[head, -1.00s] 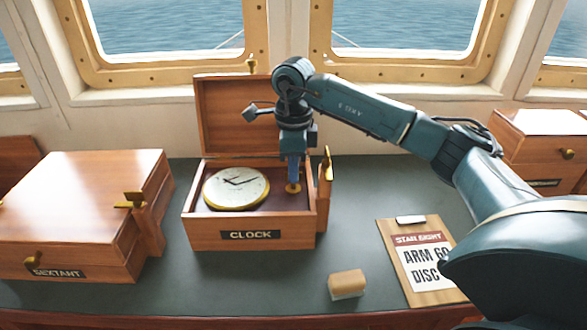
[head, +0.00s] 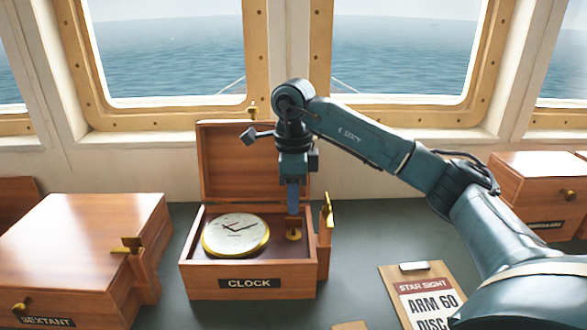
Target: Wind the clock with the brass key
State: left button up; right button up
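The clock (head: 235,236) has a white dial, dark hands and a gold rim. It lies face up in the left part of an open wooden box (head: 215,282) labelled CLOCK. A small brass piece, probably the key (head: 293,234), is in the right part of the box. My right gripper (head: 293,211) points straight down just above this brass piece. Its fingers show edge-on as one blue strip, so I cannot tell whether they are open or shut. They seem apart from the brass piece. My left gripper is not in view.
The raised lid (head: 222,165) stands behind the clock. A brass fitting (head: 327,209) rises at the box's right side. A sextant box (head: 75,240) stands left, a clipboard (head: 392,285) right, and a block (head: 350,325) at the front edge of view. Another box (head: 545,190) stands far right.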

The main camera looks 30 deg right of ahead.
aim_at(294, 219)
pick_arm(q)
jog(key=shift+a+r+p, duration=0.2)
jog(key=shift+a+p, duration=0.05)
jog(key=shift+p, duration=0.35)
pick_arm(e)
notch_tip(294, 219, up, 8)
jog(key=shift+r, duration=0.2)
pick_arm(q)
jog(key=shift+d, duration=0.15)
pick_arm(e)
jog(key=shift+s, duration=0.1)
